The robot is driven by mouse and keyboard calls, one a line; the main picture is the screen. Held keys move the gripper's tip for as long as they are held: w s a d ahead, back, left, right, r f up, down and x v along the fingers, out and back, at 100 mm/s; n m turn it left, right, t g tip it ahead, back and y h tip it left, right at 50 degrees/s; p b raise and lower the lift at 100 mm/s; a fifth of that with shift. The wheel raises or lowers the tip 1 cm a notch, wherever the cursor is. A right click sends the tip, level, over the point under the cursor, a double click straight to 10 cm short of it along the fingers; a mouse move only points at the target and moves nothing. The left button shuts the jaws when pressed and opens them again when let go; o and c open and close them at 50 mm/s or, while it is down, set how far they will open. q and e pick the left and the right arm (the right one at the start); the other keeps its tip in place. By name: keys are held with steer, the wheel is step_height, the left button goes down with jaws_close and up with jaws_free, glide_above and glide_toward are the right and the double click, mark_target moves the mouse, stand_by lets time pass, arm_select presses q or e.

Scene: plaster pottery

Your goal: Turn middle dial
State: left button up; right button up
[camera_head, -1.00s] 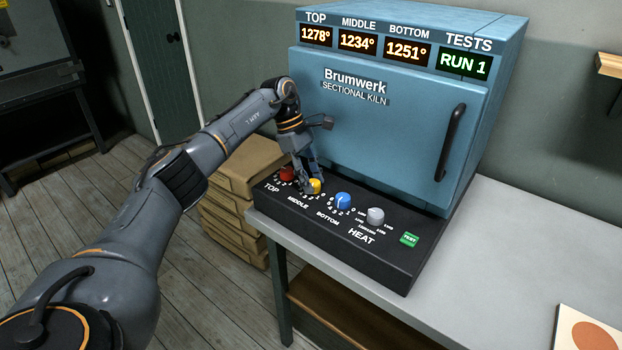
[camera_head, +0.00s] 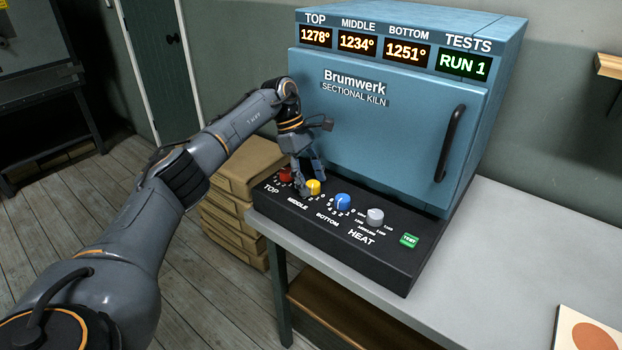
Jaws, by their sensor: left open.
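The blue kiln (camera_head: 395,125) stands on a grey table. Its black front panel (camera_head: 370,262) carries the dials. The middle dial (camera_head: 313,187) is yellow. The red top dial (camera_head: 286,174) is to its left, and the blue bottom dial (camera_head: 342,201) to its right. My left gripper (camera_head: 309,188) points down at the yellow dial, its open fingers on either side of it. I cannot tell whether they touch the dial. The displays (camera_head: 357,42) read top 1278°, middle 1234°, bottom 1251°. My right gripper is out of view.
A grey heat dial (camera_head: 375,216) and a green test button (camera_head: 409,240) sit farther right on the panel. The tests display (camera_head: 464,65) reads RUN 1. Stacked tan boxes (camera_head: 240,205) stand left of the table (camera_head: 470,285).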

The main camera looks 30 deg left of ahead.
arm_select(q)
steer(key=v, duration=1.2)
